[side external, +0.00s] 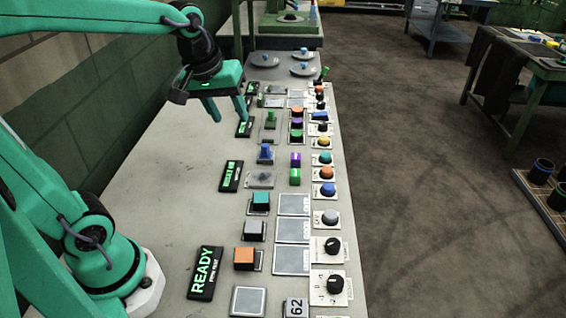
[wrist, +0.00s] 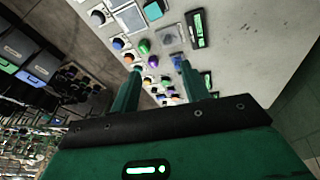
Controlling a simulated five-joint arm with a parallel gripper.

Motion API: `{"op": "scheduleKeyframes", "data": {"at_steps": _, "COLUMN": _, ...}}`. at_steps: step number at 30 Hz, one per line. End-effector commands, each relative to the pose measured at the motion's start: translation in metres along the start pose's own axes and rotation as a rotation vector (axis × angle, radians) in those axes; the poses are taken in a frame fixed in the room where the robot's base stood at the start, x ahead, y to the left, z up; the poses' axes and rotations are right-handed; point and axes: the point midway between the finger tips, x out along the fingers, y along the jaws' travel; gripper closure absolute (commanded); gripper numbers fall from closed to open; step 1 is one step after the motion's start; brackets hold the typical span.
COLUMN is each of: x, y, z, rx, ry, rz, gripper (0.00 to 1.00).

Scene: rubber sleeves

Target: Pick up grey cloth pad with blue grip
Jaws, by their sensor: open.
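A small upright blue grip (side external: 265,153) stands on the bench beside a flat grey square (side external: 261,180); I cannot tell whether the two are joined as one pad. In the wrist view the blue grip (wrist: 179,60) shows close to my right finger, with the grey square (wrist: 171,38) above it. Grey discs with small blue knobs, one of them at the far right (side external: 303,69), lie at the bench's far end; their material is unclear. My gripper (side external: 231,121) is open and empty, above the bench, left of the green grip (side external: 270,120) and farther along than the blue grip.
Black display panels (side external: 230,176) run along the left of the items. Buttons and dials, such as a black dial (side external: 333,247), line the right edge. Coloured blocks, including an orange one (side external: 244,257), stand nearer. The bench's left part is bare, beside a wall.

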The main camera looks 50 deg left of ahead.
Motion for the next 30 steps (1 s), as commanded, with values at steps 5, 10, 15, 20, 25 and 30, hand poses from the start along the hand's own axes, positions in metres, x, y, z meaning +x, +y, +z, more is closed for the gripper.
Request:
{"op": "scheduleKeyframes", "data": {"at_steps": 5, "x": 0.019, "y": 0.006, "z": -0.030, "rx": -0.186, "ry": -0.037, "rz": -0.037, "gripper": 0.54}}
{"op": "scheduleKeyframes", "data": {"at_steps": 10, "x": 0.041, "y": 0.010, "z": -0.058, "rx": -0.364, "ry": -0.064, "rz": -0.074, "gripper": 0.54}}
{"op": "scheduleKeyframes", "data": {"at_steps": 15, "x": 0.066, "y": 0.011, "z": -0.084, "rx": -0.543, "ry": -0.088, "rz": -0.115, "gripper": 0.54}}
{"op": "scheduleKeyframes", "data": {"at_steps": 20, "x": 0.094, "y": 0.009, "z": -0.106, "rx": -0.710, "ry": -0.105, "rz": -0.156, "gripper": 0.54}}
{"op": "scheduleKeyframes", "data": {"at_steps": 25, "x": 0.127, "y": 0.005, "z": -0.128, "rx": -0.887, "ry": -0.119, "rz": -0.205, "gripper": 0.54}}
{"op": "scheduleKeyframes", "data": {"at_steps": 30, "x": 0.163, "y": -0.003, "z": -0.146, "rx": -1.063, "ry": -0.128, "rz": -0.257, "gripper": 0.54}}
